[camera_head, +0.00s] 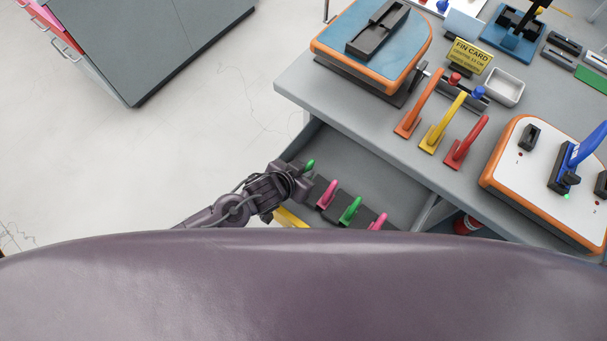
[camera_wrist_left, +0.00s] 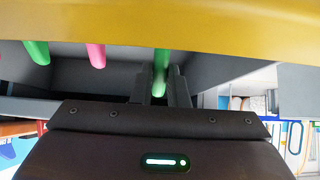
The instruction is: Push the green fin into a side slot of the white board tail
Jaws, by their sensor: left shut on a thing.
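My left gripper (camera_head: 300,172) is low in the open drawer, its fingers mostly hidden by its own wrist. It is shut on a green fin (camera_head: 310,164), whose tip shows beside it. In the left wrist view the green fin (camera_wrist_left: 160,75) stands between the two fingers (camera_wrist_left: 163,90). The white board tail (camera_head: 522,180), with an orange rim, lies on the table at the right. A blue fin (camera_head: 588,145) stands in its dark middle box. One dark side slot box (camera_head: 530,137) shows at its left, another (camera_head: 601,184) at the picture's right edge. My right gripper is not in view.
The drawer (camera_head: 385,165) holds a dark rack with pink fins (camera_head: 327,194) and another green fin (camera_head: 350,210). A yellow surface (camera_wrist_left: 160,22) crosses the top of the wrist view. Orange, yellow and red clamp-like tools (camera_head: 440,125) stand on the table between the blue board (camera_head: 350,20) and white board.

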